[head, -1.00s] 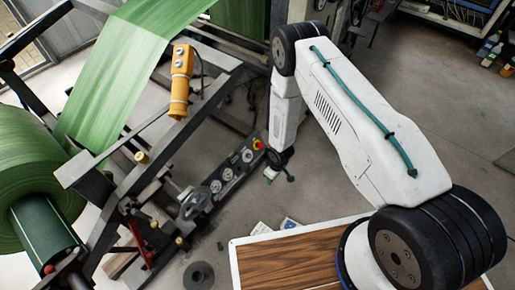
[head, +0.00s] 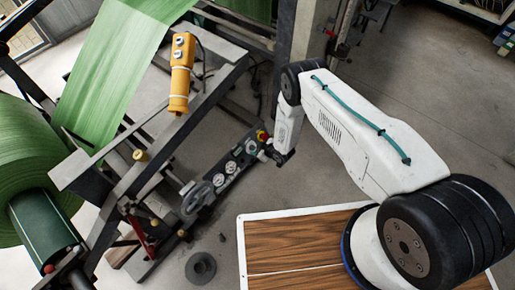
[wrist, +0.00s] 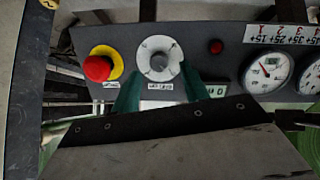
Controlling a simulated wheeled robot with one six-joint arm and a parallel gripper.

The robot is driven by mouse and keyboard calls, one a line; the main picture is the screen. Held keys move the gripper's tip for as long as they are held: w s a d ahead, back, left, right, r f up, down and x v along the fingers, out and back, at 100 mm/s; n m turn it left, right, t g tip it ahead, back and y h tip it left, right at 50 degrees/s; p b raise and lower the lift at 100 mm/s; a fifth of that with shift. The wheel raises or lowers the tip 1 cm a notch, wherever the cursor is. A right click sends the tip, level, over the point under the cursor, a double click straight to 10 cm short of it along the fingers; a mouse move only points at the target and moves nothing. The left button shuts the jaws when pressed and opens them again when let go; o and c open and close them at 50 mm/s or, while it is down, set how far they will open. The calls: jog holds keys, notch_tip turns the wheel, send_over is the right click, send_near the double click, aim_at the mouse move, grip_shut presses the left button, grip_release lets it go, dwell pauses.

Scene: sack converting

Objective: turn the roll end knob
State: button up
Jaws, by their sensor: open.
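In the wrist view a round light-grey dial with a darker knob (wrist: 158,61) at its centre sits on the dark control panel (wrist: 215,50), beside a red button on a yellow ring (wrist: 101,64). A small label below the dial is too small to read. My gripper (wrist: 160,84) is open, its two teal fingers apart just below the dial in the picture. The knob shows between and above the fingertips; I cannot tell whether they touch it. In the head view my gripper (head: 272,154) is at the panel's upper right end, near the red button (head: 262,135).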

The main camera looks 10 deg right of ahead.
aim_at(254, 148)
jog(key=shift+x, duration=1.55)
